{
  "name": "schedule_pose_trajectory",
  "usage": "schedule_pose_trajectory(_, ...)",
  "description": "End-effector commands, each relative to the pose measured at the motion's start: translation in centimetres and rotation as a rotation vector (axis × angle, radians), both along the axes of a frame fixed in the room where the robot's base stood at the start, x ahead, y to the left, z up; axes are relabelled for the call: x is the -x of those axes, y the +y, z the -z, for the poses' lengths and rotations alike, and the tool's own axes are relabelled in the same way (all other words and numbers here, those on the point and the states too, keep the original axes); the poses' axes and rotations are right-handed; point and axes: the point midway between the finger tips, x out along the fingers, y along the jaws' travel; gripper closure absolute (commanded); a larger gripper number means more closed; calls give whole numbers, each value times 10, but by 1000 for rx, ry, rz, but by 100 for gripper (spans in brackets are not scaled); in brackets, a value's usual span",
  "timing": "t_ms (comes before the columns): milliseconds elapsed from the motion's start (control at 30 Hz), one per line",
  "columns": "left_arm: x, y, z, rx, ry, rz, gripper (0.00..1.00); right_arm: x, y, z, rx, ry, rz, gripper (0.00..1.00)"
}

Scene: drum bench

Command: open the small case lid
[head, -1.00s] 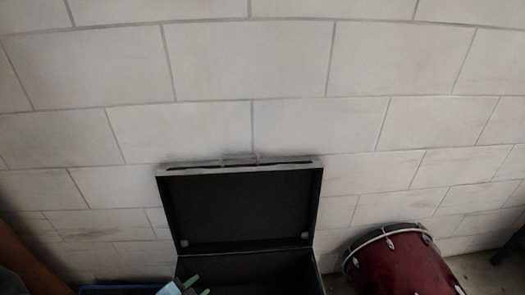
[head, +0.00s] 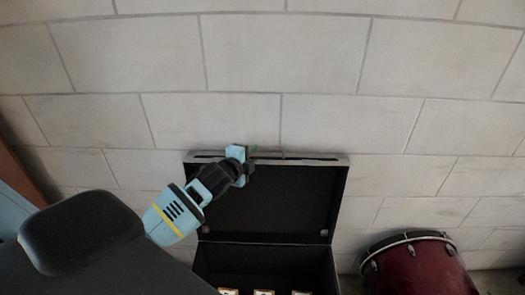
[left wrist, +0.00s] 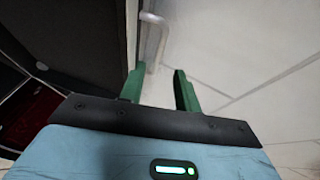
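The small black case (head: 210,262) stands against the wall with its lid (head: 290,200) raised, tilted back near the wall. A thin handle (head: 285,153) shows along the lid's upper edge. My left gripper (head: 250,154) is at that upper edge, left of the middle. In the left wrist view, the green fingers of the left gripper (left wrist: 157,76) are apart with nothing clearly between them. The dark lid (left wrist: 90,30) lies to their left and the metal handle (left wrist: 160,45) just beyond the fingertips. Whether they touch is unclear. My right gripper is not in view.
Several small light-labelled items (head: 263,292) show inside the case at the picture's bottom edge. A red drum (head: 420,270) stands to the right of the case. The pale block wall (head: 330,60) is close behind the lid.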

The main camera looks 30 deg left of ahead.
Motion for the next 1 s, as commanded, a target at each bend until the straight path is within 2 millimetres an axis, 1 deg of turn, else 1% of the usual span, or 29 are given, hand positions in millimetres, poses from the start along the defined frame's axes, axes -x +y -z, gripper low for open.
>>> schedule_pose_trajectory(300,-42,4,14,3,2,-1,67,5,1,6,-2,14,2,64)
schedule_pose_trajectory(500,-58,6,19,1,2,1,67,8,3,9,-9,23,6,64)
schedule_pose_trajectory(667,-63,7,21,1,2,1,67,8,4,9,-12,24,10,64)
schedule_pose_trajectory(900,-64,7,20,0,1,1,67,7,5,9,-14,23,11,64)
schedule_pose_trajectory(1000,-64,7,20,0,1,1,81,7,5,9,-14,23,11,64)
